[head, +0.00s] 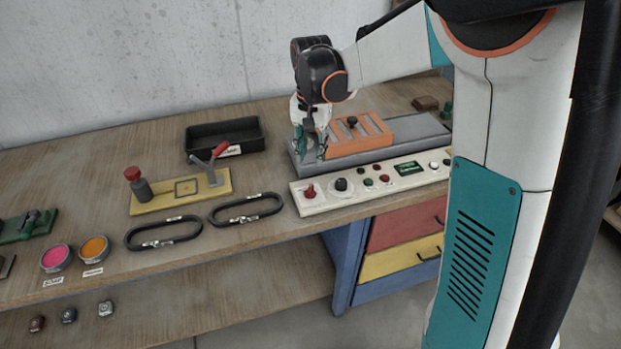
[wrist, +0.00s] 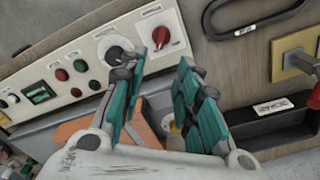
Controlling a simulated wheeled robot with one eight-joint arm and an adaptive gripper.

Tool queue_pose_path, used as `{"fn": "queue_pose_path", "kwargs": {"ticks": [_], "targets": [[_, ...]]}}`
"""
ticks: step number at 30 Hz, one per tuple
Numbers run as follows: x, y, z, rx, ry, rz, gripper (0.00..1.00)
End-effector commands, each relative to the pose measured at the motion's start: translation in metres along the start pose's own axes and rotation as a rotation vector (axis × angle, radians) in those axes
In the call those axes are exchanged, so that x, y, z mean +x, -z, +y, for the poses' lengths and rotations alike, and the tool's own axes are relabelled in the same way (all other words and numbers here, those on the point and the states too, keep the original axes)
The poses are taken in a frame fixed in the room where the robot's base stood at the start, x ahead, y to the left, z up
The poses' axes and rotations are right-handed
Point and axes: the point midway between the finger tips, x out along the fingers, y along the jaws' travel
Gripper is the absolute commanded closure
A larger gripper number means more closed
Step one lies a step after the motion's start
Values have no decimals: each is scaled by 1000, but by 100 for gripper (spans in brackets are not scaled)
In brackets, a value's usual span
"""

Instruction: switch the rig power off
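The rig's control panel (head: 375,182) is a pale strip along the front of the grey rig. At its left end is a red rotary power switch (head: 309,191), which also shows in the wrist view (wrist: 161,37) at the upper middle. A black knob (head: 341,184) sits beside it, followed by small red and green buttons and a green-lit display (head: 408,168). My gripper (head: 309,155) hangs above the rig's left end, behind the panel. In the wrist view its teal fingers (wrist: 157,84) are spread apart with nothing between them. The fingers appear apart from the switch.
An orange fixture (head: 357,137) stands on the grey rig base (head: 420,131), right of my gripper. A black tray (head: 224,137) and a yellow clamp board (head: 181,192) are to the left. Two black straps (head: 163,233) lie near the table's front edge.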

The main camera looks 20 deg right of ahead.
Motion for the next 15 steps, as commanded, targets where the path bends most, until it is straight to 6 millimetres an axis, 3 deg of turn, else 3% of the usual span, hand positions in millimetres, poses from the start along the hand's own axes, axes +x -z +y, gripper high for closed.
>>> {"fn": "queue_pose_path", "kwargs": {"ticks": [6, 15], "targets": [[46, 0, 0, -1, 0, 1, 70], [98, 0, 0, -1, 1, 1, 70]]}}
